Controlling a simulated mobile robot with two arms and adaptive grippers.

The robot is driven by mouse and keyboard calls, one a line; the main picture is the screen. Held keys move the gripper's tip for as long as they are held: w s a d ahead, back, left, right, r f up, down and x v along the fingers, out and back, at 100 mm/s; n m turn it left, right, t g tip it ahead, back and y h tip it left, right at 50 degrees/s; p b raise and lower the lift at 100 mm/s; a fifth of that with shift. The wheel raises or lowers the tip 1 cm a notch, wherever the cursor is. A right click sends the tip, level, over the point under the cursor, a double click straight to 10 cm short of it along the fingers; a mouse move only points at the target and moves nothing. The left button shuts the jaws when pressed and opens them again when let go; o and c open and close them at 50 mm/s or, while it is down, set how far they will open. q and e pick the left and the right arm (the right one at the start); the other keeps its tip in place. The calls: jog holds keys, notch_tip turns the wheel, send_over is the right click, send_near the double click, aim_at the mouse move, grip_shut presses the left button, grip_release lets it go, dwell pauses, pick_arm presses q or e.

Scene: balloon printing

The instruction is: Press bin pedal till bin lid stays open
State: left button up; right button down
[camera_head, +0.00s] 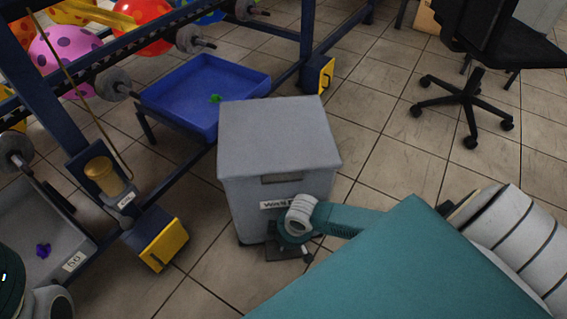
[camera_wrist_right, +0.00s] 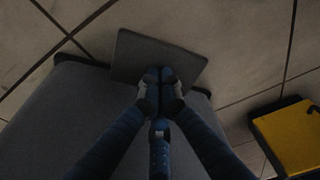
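The grey bin (camera_head: 278,140) stands upright on the tiled floor in the middle of the head view. Its lid is down. A label on its front is partly covered by my right arm. The dark pedal (camera_head: 281,255) sticks out at the bin's foot. My right gripper (camera_head: 307,257) points down at the pedal in front of the bin. In the right wrist view the flat grey pedal (camera_wrist_right: 145,50) lies beneath the gripper (camera_wrist_right: 159,73). Its fingertips are together with nothing between them, over the pedal's edge. Contact cannot be told. Only part of my left arm shows; its fingers are out of view.
A blue tray (camera_head: 205,92) with a small green piece is behind the bin. A grey tray (camera_head: 40,225) with a purple piece is at left. The dark blue rack has yellow-capped feet (camera_head: 163,246). An office chair (camera_head: 468,105) stands at the back right. Open floor lies between bin and chair.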

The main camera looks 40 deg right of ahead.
jog(key=shift+f, duration=0.15)
dwell(0.3)
jog(key=shift+f, duration=0.7)
jog(key=shift+r, duration=0.1)
dwell(0.5)
